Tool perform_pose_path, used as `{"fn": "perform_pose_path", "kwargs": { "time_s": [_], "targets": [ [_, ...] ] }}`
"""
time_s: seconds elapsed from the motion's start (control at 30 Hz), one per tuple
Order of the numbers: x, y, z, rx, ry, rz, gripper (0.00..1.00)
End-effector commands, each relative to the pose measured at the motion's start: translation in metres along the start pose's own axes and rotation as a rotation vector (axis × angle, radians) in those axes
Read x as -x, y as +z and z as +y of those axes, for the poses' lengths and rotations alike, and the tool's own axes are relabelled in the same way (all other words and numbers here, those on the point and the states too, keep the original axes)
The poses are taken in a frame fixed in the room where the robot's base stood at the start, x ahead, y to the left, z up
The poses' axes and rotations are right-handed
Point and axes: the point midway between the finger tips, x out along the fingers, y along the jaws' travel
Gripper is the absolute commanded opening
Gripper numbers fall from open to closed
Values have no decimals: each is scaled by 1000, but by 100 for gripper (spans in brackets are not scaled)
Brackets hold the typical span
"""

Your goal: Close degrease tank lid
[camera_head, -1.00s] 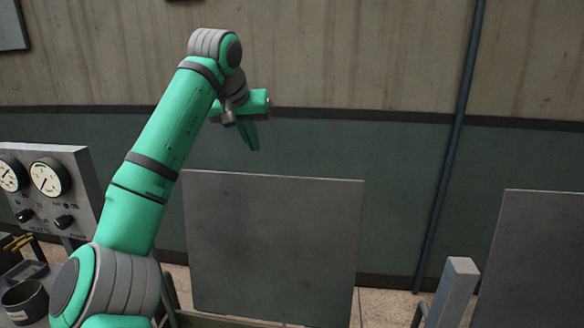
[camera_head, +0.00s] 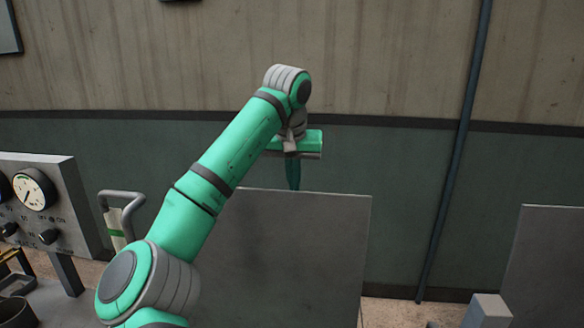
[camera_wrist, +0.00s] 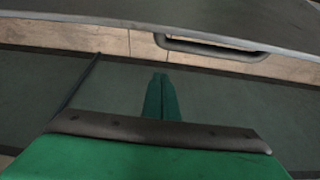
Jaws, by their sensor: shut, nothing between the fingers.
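The tank lid (camera_head: 315,245) is a grey metal panel standing raised, close to upright, in the middle of the head view. My gripper (camera_head: 293,185) points down just above and apparently behind the lid's top edge; whether it touches the lid cannot be told. In the wrist view my gripper (camera_wrist: 161,80) has its green fingers together with nothing between them. A grey panel edge, likely the lid (camera_wrist: 230,20), crosses the top of the wrist view, with a dark bar handle (camera_wrist: 210,48) beneath it. The tank under the lid is mostly hidden.
A gauge panel (camera_head: 40,205) stands at the left, with a dark cup (camera_head: 15,312) below it. A bent grey handle (camera_head: 120,212) rises beside it. Another grey panel (camera_head: 550,265) and a post (camera_head: 487,312) are at the right. A pipe (camera_head: 455,150) runs up the wall.

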Motion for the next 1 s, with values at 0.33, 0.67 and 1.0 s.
{"fn": "perform_pose_path", "kwargs": {
  "time_s": [0.33, 0.67, 1.0],
  "targets": [
    [13, 34, -4, 4, -3, 2, 0],
    [14, 38, -2, 3, -1, 0, 0],
    [15, 34, -2, 1, 0, 29, 0]
  ]
}}
